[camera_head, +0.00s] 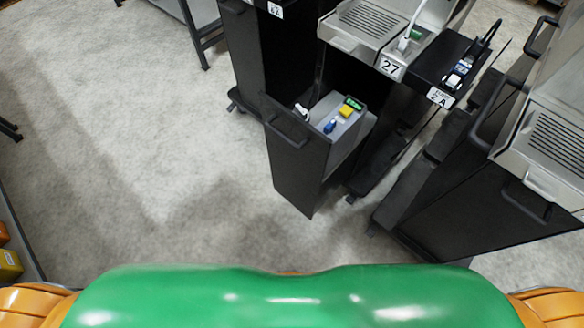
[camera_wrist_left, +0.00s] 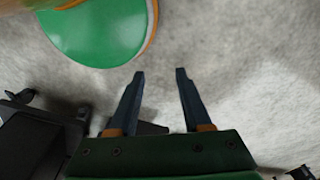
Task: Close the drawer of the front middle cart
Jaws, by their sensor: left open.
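In the head view an open black drawer (camera_head: 297,165) juts out from the middle cart (camera_head: 357,65), toward the lower left. Its tall front panel carries a black bar handle (camera_head: 287,124). A grey tray inside holds small items, among them a yellow one (camera_head: 346,111) and a blue one. The cart top bears the labels 27 and 2A. My left gripper (camera_wrist_left: 160,72) shows in the left wrist view, with its two dark fingers apart, nothing between them, over the grey floor. Neither gripper shows in the head view.
Another black cart (camera_head: 430,190) with a handle stands at the right, and one (camera_head: 262,45) stands behind at the left. The grey floor (camera_head: 150,140) left of the drawer is clear. A shelf with a yellow item (camera_head: 9,265) is at the lower left edge.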

